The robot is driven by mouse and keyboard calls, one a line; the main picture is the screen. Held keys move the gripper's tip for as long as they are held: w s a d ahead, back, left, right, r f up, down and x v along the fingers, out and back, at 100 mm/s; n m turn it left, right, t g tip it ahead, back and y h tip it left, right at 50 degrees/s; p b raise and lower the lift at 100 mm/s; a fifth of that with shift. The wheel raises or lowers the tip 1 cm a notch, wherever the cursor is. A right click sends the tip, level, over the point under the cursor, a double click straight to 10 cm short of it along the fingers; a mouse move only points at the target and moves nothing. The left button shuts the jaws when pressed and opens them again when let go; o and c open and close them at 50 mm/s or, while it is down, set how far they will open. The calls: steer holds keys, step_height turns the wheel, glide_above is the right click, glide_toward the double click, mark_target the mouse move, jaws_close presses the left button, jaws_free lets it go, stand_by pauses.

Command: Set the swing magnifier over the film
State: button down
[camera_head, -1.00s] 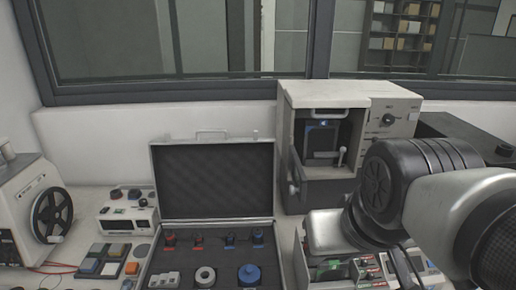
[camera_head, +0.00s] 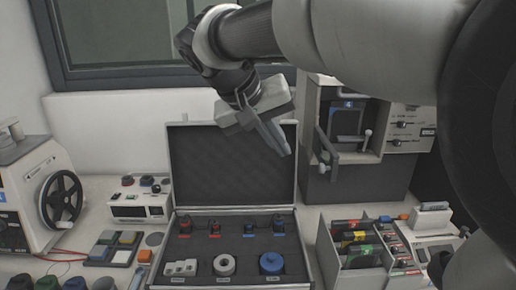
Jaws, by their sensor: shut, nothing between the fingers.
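The mounting press (camera_head: 313,105) is a pale box with an open front at the back right. Inside its opening stands a dark panel with a bluish face (camera_head: 347,118), possibly the film; I cannot make out its detail. A grey hinged arm (camera_head: 330,152) stands out at the opening's lower left, and a small light-tipped lever (camera_head: 367,135) at its right. I cannot tell which of these is the swing magnifier. My gripper (camera_head: 287,152) is shut and empty, left of the press and in front of the case lid, fingers pointing down and right.
An open case (camera_head: 172,225) with foam, small knobs, a white ring and a blue disc lies below my gripper. A box of coloured cartridges (camera_head: 325,250) stands in front of the press. A reel machine (camera_head: 25,195) and small control boxes are at the left.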

steer(key=shift+w+a, duration=0.3)
steer(key=shift+w, duration=0.05)
steer(key=w+d+f, duration=0.4)
steer(key=d+f, duration=0.3)
steer(key=d, duration=0.1)
steer(key=shift+d+f, duration=0.35)
steer(key=shift+d, duration=0.1)
stand_by(0.3)
